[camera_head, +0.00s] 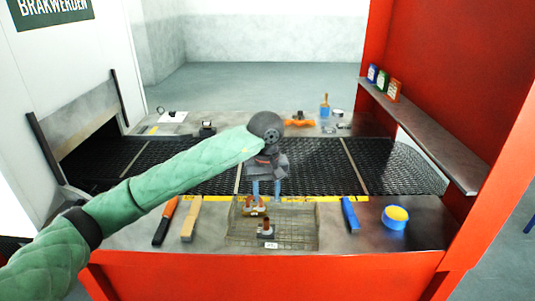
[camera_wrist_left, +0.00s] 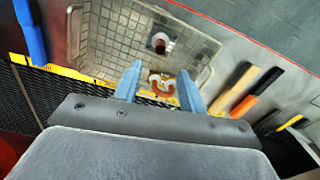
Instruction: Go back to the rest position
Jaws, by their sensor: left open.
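My left gripper (camera_head: 264,189) reaches in over the near edge of the mesh belt, with its blue fingers pointing down at the back of a wire basket. In the left wrist view its two fingers (camera_wrist_left: 160,85) are apart with nothing between them. The wire basket (camera_head: 304,238) stands on the near metal counter and holds two small brown and white pieces. One piece (camera_head: 254,211) is at the back of the basket, just below my fingertips; I cannot tell whether they touch. The other piece (camera_head: 266,229) is nearer the middle. My right gripper is not in view.
The black mesh belt (camera_head: 320,165) runs across behind the counter. An orange-handled tool (camera_head: 165,222) and a wooden-handled brush (camera_head: 191,219) lie left of the basket. A blue tool (camera_head: 350,214) and a blue tub (camera_head: 395,217) are right. A red wall with a shelf (camera_head: 420,130) bounds the right.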

